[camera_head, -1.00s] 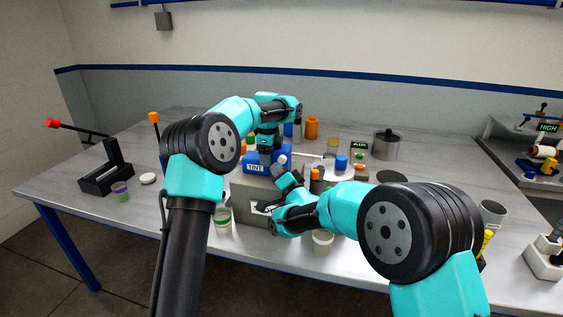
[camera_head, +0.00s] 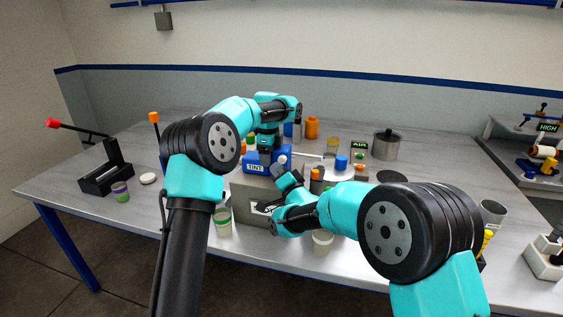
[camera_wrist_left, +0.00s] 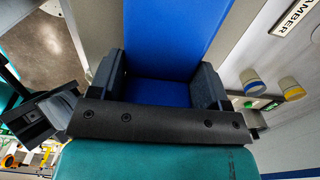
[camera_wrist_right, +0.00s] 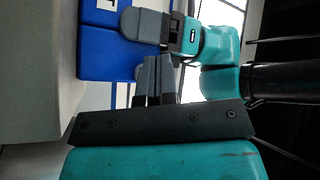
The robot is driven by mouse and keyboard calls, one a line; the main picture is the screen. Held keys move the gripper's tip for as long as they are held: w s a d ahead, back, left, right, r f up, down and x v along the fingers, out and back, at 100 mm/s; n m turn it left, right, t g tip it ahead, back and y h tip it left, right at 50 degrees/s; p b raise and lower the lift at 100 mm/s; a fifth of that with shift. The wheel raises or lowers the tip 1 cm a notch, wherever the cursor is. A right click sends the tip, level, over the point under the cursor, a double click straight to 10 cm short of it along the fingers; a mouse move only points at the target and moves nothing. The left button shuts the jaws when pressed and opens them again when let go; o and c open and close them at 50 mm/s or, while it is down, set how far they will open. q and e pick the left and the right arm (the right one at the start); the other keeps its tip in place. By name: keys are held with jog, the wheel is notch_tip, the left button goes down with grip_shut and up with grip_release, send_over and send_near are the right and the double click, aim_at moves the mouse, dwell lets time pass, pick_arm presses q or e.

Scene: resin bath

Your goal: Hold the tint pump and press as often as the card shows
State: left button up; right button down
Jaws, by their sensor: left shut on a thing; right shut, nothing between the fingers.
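The blue tint pump (camera_head: 257,164), labelled TINT, is at the grey box in the middle of the table. My left gripper (camera_head: 267,146) is shut on its blue body, which shows between the fingers in the left wrist view (camera_wrist_left: 160,92). A small white part (camera_head: 282,160) shows at the pump's right side. My right gripper (camera_head: 281,171) is shut and empty, close to the pump's right side. In the right wrist view its fingers (camera_wrist_right: 153,75) are together, beside the blue body (camera_wrist_right: 98,50) and my left gripper. I cannot make out the card's count.
The grey box (camera_head: 243,196) stands below the pump. Cups (camera_head: 222,222) and (camera_head: 322,243) stand near the front edge. A black lever stand (camera_head: 105,178) is at the left. A metal pot (camera_head: 385,146) and several bottles stand behind.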

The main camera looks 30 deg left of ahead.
jog(key=shift+w+a, duration=0.25)
jog(key=shift+w, duration=0.9)
jog(key=shift+s, duration=0.2)
dwell(0.3)
jog(key=shift+s+d, duration=0.25)
jog(key=shift+s, duration=0.7)
jog(key=shift+s, duration=0.15)
jog(key=s+d, duration=0.1)
jog(key=s, duration=0.5)
jog(key=shift+s+d, duration=0.25)
jog(key=shift+d, duration=0.05)
dwell(0.4)
pick_arm(q)
jog(key=o, duration=1.2)
jog(key=shift+r, duration=0.1)
notch_tip(320, 180, up, 12)
